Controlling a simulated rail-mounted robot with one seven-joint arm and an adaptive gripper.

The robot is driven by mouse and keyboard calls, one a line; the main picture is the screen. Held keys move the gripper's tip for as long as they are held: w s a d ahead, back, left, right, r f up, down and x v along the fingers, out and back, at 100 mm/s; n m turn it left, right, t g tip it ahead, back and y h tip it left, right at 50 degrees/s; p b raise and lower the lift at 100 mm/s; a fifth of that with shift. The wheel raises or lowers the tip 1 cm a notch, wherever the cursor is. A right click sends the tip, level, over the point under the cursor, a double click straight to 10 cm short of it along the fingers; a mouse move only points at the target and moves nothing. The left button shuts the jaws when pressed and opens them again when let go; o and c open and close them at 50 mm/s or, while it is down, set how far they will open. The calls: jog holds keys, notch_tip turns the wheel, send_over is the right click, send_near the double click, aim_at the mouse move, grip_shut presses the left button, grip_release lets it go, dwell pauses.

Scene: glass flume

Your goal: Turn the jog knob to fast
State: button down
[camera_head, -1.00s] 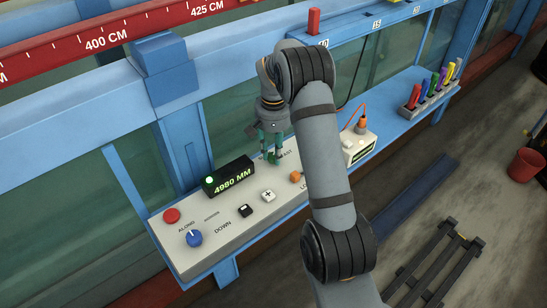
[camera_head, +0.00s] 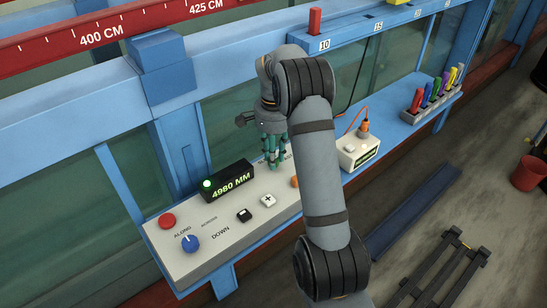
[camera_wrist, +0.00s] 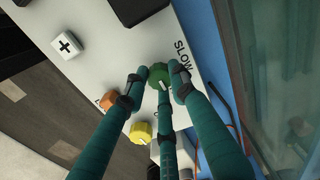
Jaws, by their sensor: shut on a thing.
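My gripper (camera_head: 273,160) reaches down onto the control panel (camera_head: 190,255), right of the black display reading 4980 MM (camera_head: 229,182). In the wrist view, my teal fingers (camera_wrist: 159,84) are shut around a small green knob (camera_wrist: 158,71), with a fingertip on each side and a third finger in front. A white mark shows on the knob's near edge. The word SLOW (camera_wrist: 183,54) is printed just right of the knob. In the head view the knob is hidden behind my fingers, and the lettering by it is mostly covered.
An orange knob (camera_wrist: 109,101) and a yellow knob (camera_wrist: 141,132) sit close by, with a white plus button (camera_wrist: 67,44). The panel also carries a red button (camera_head: 167,220) and a blue knob (camera_head: 189,243). A white box with an orange plug (camera_head: 358,150) stands to the right.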

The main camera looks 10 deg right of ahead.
jog(key=shift+w+d+r, duration=0.15)
jog(key=shift+w+r, duration=0.05)
jog(key=shift+w, duration=0.05)
jog(key=c, duration=1.8)
grip_release()
jog(key=shift+c, duration=0.2)
jog(key=o, duration=0.4)
jog(key=shift+s+f, duration=0.15)
notch_tip(320, 180, up, 12)
